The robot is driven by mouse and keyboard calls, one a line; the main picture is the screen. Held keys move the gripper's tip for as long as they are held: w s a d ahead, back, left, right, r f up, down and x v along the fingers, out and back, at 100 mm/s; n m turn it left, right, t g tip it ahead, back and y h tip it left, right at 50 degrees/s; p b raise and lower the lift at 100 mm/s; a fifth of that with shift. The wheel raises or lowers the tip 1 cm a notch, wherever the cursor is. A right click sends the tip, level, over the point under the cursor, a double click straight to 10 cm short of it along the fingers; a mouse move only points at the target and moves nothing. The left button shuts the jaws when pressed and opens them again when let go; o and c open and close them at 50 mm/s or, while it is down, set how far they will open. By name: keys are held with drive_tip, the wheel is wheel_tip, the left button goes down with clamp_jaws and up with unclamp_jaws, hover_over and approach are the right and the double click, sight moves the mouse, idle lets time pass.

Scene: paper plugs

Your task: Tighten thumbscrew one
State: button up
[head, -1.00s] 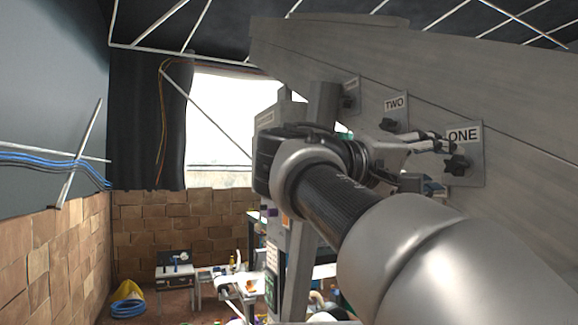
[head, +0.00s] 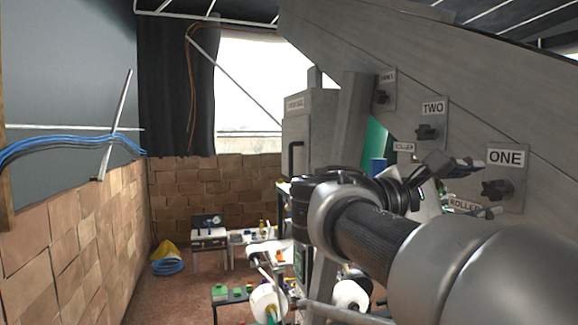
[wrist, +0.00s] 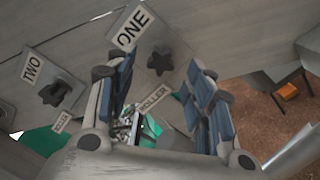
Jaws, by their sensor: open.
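Thumbscrew one (head: 495,189) is a dark star-shaped knob on a metal plate labelled ONE (head: 507,158), fixed to the grey slanted panel. My gripper (head: 478,188) is open and empty, its fingers pointing at this knob. In the head view one finger shows above the knob's level and the other below it. In the wrist view the knob (wrist: 160,61) appears between the two blue-padded fingertips (wrist: 163,68), beyond them and apart from the pads as far as I can tell. The exact gap in depth is unclear.
Thumbscrew two (head: 427,132) and a third knob (head: 381,97) sit farther along the panel (head: 450,70). Small ROLLER labels (head: 464,205) are below the plates. A grey cabinet (head: 310,130) stands behind my arm. Rollers and low tables stand on the floor beyond.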

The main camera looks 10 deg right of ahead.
sight(490, 190)
drive_tip(key=shift+d+f, duration=0.1)
drive_tip(key=shift+d, duration=0.05)
drive_tip(key=shift+w+d, duration=0.2)
drive_tip(key=shift+d, duration=1.65)
drive_tip(key=shift+c, duration=0.2)
drive_tip(key=c, duration=1)
clamp_jaws()
drive_tip(key=shift+m+b, duration=1.7)
drive_tip(key=shift+b, duration=0.1)
